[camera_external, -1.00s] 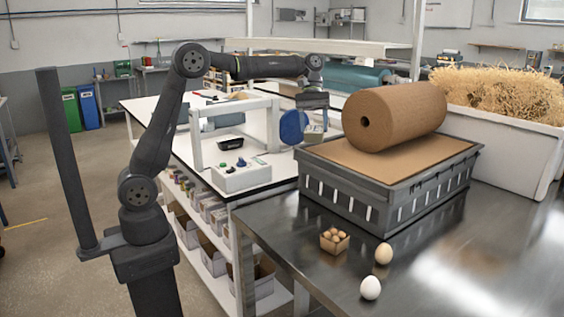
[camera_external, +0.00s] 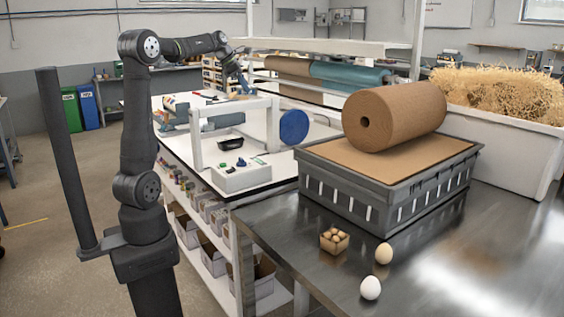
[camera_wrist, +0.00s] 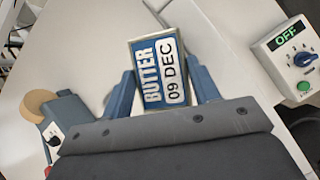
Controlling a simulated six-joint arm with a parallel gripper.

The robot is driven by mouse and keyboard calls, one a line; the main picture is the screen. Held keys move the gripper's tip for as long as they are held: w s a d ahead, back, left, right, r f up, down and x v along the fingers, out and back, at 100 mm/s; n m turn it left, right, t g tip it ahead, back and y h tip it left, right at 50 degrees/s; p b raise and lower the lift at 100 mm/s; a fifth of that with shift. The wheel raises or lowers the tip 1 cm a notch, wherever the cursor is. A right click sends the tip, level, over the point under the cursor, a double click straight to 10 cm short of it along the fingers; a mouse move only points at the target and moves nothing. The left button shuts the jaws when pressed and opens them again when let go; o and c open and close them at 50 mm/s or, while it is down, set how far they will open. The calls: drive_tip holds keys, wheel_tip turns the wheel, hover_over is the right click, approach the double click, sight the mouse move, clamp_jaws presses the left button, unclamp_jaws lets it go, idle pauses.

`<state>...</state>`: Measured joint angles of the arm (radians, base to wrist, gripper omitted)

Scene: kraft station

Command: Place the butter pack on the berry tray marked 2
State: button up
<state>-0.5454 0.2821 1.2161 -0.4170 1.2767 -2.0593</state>
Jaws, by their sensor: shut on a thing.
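The butter pack (camera_wrist: 160,72) is a flat block with a blue and white label reading "BUTTER 09 DEC". My gripper (camera_wrist: 164,88) is shut on it, with a blue finger on each side, in the wrist view. In the external view my gripper (camera_external: 242,84) is above the far left part of the white workbench, near the top of a white frame; the pack is not clear there. A small black tray (camera_external: 230,145) lies on the bench behind a control box. No berry tray marked 2 can be made out in either view.
The white frame (camera_external: 196,146) stands on the bench, with a blue disc (camera_external: 294,127) to its right. The control box (camera_external: 240,176) is at the front; a box with an OFF display (camera_wrist: 292,62) shows in the wrist view. A grey crate (camera_external: 330,190) carries a brown roll (camera_external: 394,116).

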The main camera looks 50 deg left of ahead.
drive_tip(key=s+a+f+n+y, duration=0.35)
drive_tip(key=a+f+n, duration=0.25)
drive_tip(key=a+f, duration=0.4)
approach(234, 139)
drive_tip(key=shift+w+a+r, duration=0.35)
drive_tip(key=shift+w, duration=0.25)
drive_tip(key=shift+w+a+r, duration=0.3)
drive_tip(key=shift+w, duration=0.25)
drive_tip(key=shift+f, duration=2.4)
drive_tip(key=o, duration=1.4)
drive_tip(key=shift+c, duration=0.2)
drive_tip(key=v, duration=1.2)
drive_tip(key=shift+w+a, duration=0.1)
drive_tip(key=shift+a, duration=0.05)
